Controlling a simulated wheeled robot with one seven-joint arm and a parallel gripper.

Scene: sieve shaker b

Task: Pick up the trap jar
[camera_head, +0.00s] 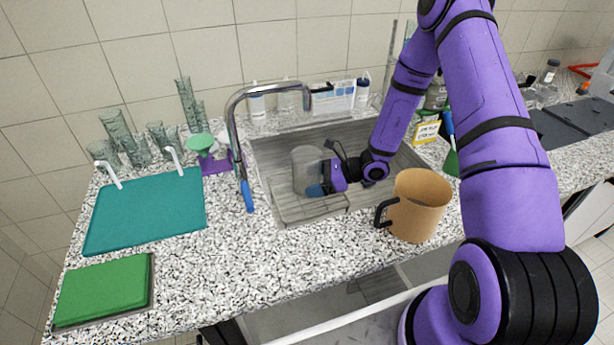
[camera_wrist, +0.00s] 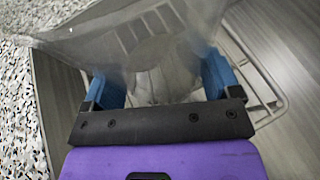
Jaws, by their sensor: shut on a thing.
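The trap jar (camera_head: 306,166) is a clear, see-through jar in the left part of the sink, above or on a wire rack. My gripper (camera_head: 318,190) reaches in from the right and is shut on the jar's side. In the wrist view the jar (camera_wrist: 150,45) fills the space between and beyond the blue fingers of my gripper (camera_wrist: 160,88). The jar looks upright in the head view. I cannot tell whether its base touches the rack.
The sink (camera_head: 400,160) surrounds the jar, with a wire rack (camera_head: 300,210) beneath. A curved faucet (camera_head: 236,130) stands just left. A tan mug (camera_head: 418,205) is on the front counter at right. Bottles and a box (camera_head: 335,97) line the back. Teal (camera_head: 145,212) and green (camera_head: 103,290) boards lie left.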

